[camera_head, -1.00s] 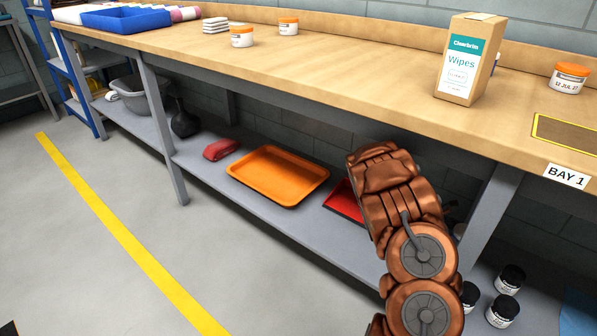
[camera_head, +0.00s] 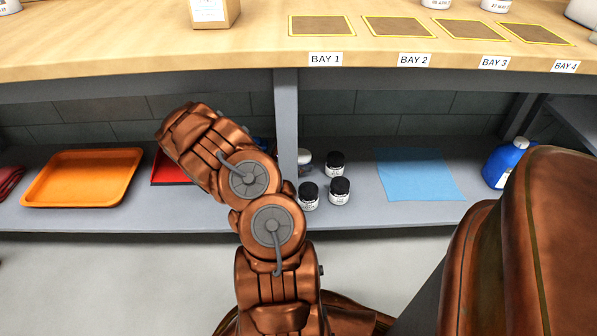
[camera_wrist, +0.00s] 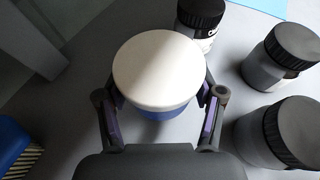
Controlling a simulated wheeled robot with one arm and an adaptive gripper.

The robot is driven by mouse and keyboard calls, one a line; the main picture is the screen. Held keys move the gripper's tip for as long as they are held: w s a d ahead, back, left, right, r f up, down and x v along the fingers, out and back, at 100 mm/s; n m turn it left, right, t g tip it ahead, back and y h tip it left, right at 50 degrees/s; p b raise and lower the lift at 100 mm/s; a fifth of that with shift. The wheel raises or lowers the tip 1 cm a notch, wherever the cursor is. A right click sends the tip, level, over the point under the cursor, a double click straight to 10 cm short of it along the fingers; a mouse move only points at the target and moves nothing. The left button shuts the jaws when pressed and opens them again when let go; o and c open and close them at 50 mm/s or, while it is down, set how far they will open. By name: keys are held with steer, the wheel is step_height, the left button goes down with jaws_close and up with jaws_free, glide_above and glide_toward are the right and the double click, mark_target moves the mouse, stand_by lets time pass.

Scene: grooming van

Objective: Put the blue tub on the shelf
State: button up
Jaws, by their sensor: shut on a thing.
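The blue tub (camera_wrist: 158,75) has a blue body and a wide white lid. In the wrist view it stands between the two fingers of my gripper (camera_wrist: 160,112), which is shut on its sides. The lid hides most of the body, and I cannot tell whether its base touches the lower shelf (camera_head: 425,215). In the head view my own arm hides the gripper, and a small pale lid shows beside the table post, near the dark jars; it looks like the tub's.
Several dark jars (camera_head: 340,190) with black lids stand close to the tub; one jar (camera_wrist: 200,22) is almost at its lid. A blue cloth (camera_head: 418,175), a blue bottle (camera_head: 505,163), an orange tray (camera_head: 82,178) and a table post (camera_head: 286,125) are around. A blue brush (camera_wrist: 15,145) lies left.

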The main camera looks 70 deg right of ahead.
mark_target(300, 175)
steer(key=shift+f+b, duration=0.6)
steer(key=shift+f, duration=1.25)
steer(key=o, duration=1.2)
steer(key=shift+f, duration=0.1)
steer(key=shift+w+a+r, duration=0.1)
steer(key=shift+w+r, duration=0.05)
steer(key=shift+r, duration=0.1)
steer(key=p+v, duration=0.3)
steer(key=v, duration=0.8)
steer(key=shift+w+a+p, duration=0.2)
steer(key=shift+a+p, duration=0.05)
steer(key=shift+p, duration=0.05)
